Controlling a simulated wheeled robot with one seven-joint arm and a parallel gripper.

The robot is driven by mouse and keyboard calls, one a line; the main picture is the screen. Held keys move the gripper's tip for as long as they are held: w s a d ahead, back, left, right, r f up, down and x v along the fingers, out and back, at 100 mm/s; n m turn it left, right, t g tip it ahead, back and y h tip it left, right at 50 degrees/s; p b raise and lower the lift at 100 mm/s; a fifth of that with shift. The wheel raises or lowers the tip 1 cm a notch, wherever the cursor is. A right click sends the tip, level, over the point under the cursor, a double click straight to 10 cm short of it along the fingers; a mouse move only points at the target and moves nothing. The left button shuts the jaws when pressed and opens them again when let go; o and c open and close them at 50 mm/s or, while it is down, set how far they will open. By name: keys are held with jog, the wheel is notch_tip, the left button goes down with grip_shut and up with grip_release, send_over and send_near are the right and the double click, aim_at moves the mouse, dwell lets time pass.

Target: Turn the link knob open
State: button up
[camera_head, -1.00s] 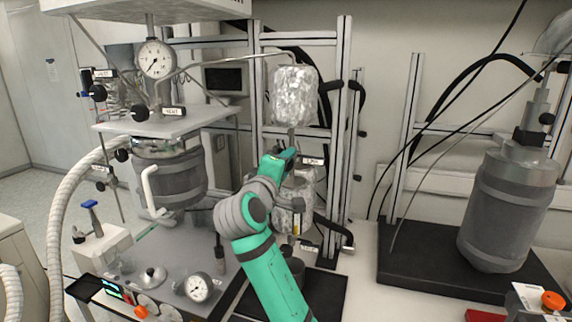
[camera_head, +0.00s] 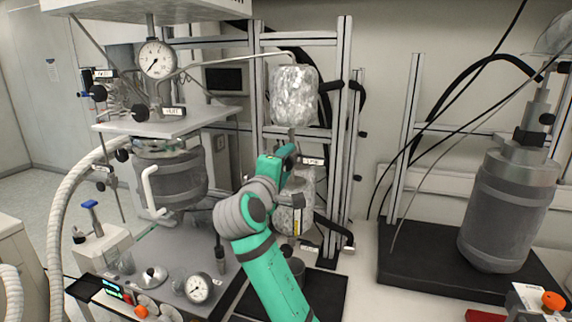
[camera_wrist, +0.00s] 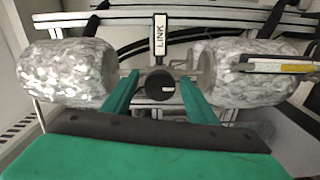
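The link knob (camera_wrist: 160,85) is a round black knob with a white mark, below a tag reading LINK (camera_wrist: 159,38) in the wrist view. It sits between two foil-wrapped vessels, the left one (camera_wrist: 68,73) and the right one (camera_wrist: 262,72). My gripper (camera_wrist: 154,82) is open. Its two green fingers stand apart, one on each side of the knob, with visible gaps; contact cannot be seen. In the head view my gripper (camera_head: 290,158) is in front of the stand between the upper foil vessel (camera_head: 294,95) and the lower one (camera_head: 294,205). The knob is hidden there.
A metal frame (camera_head: 343,120) stands behind the foil vessels. A reactor (camera_head: 170,178) with a pressure gauge (camera_head: 157,59) is at left. A grey vessel (camera_head: 505,205) stands on a black base (camera_head: 450,267) at right. A tube with a yellow label (camera_wrist: 285,68) crosses the right foil vessel.

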jog(key=v, duration=1)
jog(key=shift+s, duration=0.4)
jog(key=shift+a, duration=0.1)
